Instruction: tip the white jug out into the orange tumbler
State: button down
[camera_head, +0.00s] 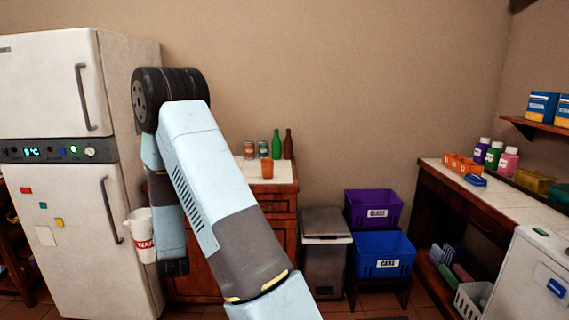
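The white jug (141,236) has a red band with white letters, partly cut off. The orange tumbler (267,168) stands upright on the light-topped counter (284,185) at the back, right of my arm's upper part. My gripper's fingers are hidden behind my arm, so I cannot see whether they hold the jug. The inside of the jug does not show clearly.
Two cans (249,149), a green bottle (276,144) and a brown bottle (288,144) stand behind the tumbler. The fridge (62,215) is close on the left. A grey bin (325,252), purple crate (374,209) and blue crate (384,250) stand right of the counter.

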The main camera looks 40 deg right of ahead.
aim_at(268, 165)
jog(key=u, duration=0.05)
jog(key=i, duration=0.35)
jog(key=z, duration=1)
jog(key=i, duration=0.7)
jog(key=u, duration=0.65)
